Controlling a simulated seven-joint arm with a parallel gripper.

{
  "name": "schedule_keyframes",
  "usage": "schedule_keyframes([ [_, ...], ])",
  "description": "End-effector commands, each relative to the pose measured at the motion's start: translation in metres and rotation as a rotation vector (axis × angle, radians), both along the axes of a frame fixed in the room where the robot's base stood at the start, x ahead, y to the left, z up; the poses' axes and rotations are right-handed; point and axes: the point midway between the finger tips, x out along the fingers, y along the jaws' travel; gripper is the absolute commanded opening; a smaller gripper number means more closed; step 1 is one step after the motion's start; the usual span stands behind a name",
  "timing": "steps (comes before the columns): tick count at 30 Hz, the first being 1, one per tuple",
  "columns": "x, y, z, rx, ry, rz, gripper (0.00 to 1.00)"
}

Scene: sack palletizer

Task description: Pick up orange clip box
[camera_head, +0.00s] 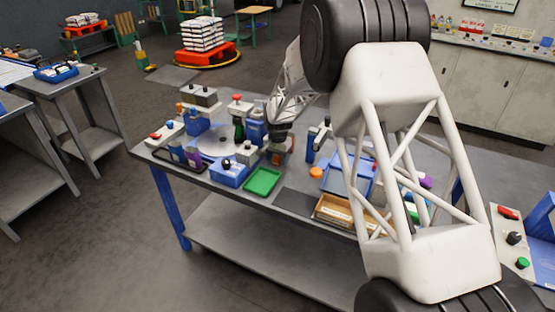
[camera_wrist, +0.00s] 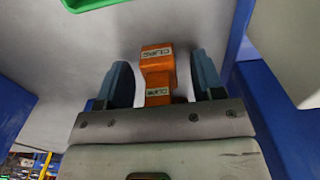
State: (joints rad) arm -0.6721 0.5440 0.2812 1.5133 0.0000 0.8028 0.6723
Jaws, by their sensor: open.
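The orange clip box (camera_wrist: 158,68) is a small orange block with white labels reading "CLIPS". In the wrist view it lies between the two blue-grey fingers of my gripper (camera_wrist: 163,82), which is open, with a gap on each side of the box. The box reaches out past the fingertips. In the head view my gripper (camera_head: 281,142) is low over the workbench, and a bit of the orange box (camera_head: 290,143) shows beside it. The rest of the box is hidden there by my gripper and arm.
A green tray (camera_head: 262,181) lies in front of the gripper, with a blue box (camera_head: 229,173) to its left. A wooden box (camera_head: 338,213) and a blue tray (camera_head: 345,175) are to the right. Grey-white machines with knobs crowd the left of the workbench (camera_head: 210,190).

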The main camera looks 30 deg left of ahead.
Motion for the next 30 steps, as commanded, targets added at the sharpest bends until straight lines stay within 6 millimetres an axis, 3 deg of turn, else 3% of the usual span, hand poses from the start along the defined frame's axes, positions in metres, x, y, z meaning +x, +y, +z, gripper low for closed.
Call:
schedule_keyframes([
  [13,-0.0001,-0.0001,0.0001,0.000,0.000,0.000,0.62],
  [24,0.0000,0.0000,0.0003,0.000,0.000,0.000,0.08],
  [30,0.0000,0.0000,0.0004,0.000,0.000,0.000,0.07],
])
